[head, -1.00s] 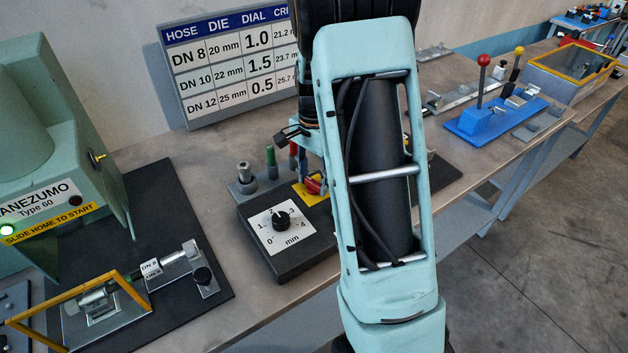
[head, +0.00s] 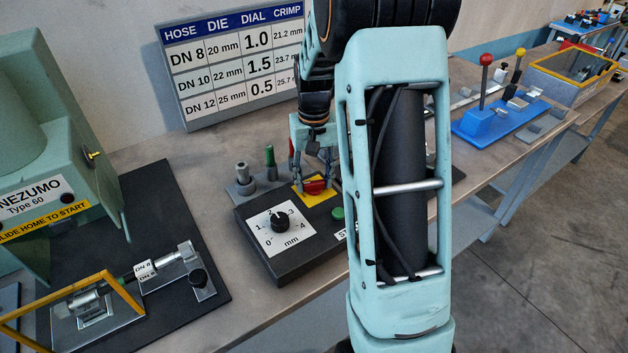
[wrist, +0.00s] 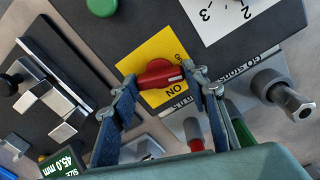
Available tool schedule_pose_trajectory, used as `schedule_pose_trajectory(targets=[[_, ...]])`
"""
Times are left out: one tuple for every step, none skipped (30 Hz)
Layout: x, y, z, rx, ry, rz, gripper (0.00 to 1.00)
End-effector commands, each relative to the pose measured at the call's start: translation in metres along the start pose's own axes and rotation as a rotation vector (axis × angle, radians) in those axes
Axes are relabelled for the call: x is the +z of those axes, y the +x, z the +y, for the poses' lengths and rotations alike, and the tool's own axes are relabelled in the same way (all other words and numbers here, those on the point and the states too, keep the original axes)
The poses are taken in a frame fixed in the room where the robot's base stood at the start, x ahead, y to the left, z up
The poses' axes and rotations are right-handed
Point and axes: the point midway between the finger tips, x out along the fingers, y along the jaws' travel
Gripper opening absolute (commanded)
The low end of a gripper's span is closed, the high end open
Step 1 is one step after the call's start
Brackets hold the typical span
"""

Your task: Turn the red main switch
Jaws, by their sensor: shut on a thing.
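The red main switch (head: 316,187) is a knob on a yellow plate (head: 319,199) at the back of the dark control box (head: 290,262). My gripper (head: 315,184) reaches down over it, with a finger on each side. In the wrist view the red knob (wrist: 160,74) lies across between the two fingertips, and my gripper (wrist: 159,76) is shut on it. The word ON shows on the yellow plate (wrist: 152,54) below the knob; other lettering to its right is partly hidden by a finger.
A black dial (head: 280,221) and a green button (head: 338,213) sit on the same box. Several die posts, including a green-topped one (head: 270,160), stand just behind-left. A green press (head: 50,150) stands at left. My forearm hides the bench to the right.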

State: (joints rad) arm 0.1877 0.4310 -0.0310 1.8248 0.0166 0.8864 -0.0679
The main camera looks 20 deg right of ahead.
Motion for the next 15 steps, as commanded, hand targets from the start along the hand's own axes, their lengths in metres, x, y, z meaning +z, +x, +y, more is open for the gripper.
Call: schedule_pose_trajectory(targets=[[-0.0007, -0.0003, 0.0005, -0.001, -0.037, 0.002, 0.17], [-0.0007, -0.0004, 0.0005, 0.0, -0.062, 0.002, 0.17], [-0.0007, -0.0005, 0.0004, 0.0, -0.095, 0.002, 0.17], [-0.0007, -0.0006, 0.0002, 0.0, -0.118, 0.002, 0.17], [-0.0007, -0.0006, 0.0001, 0.0, -0.14, 0.002, 0.17], [-0.0007, -0.0007, 0.0001, 0.0, -0.168, 0.002, 0.17], [-0.0007, -0.0007, 0.0002, 0.0, -0.188, 0.002, 0.17], [-0.0007, -0.0008, 0.0004, 0.0, -0.206, 0.002, 0.17], [-0.0007, -0.0008, 0.0006, 0.0, -0.229, 0.002, 0.17], [-0.0007, -0.0008, 0.0006, 0.0, -0.245, 0.002, 0.17], [-0.0007, -0.0009, 0.0005, 0.0, -0.26, 0.002, 0.17], [-0.0008, -0.0009, 0.0003, 0.0, -0.279, 0.003, 0.17], [-0.0008, -0.0009, 0.0001, 0.0, -0.292, 0.003, 0.17], [-0.0008, -0.001, 0.0, 0.0, -0.303, 0.003, 0.17], [-0.0008, -0.001, -0.0001, 0.0, -0.317, 0.003, 0.17]])
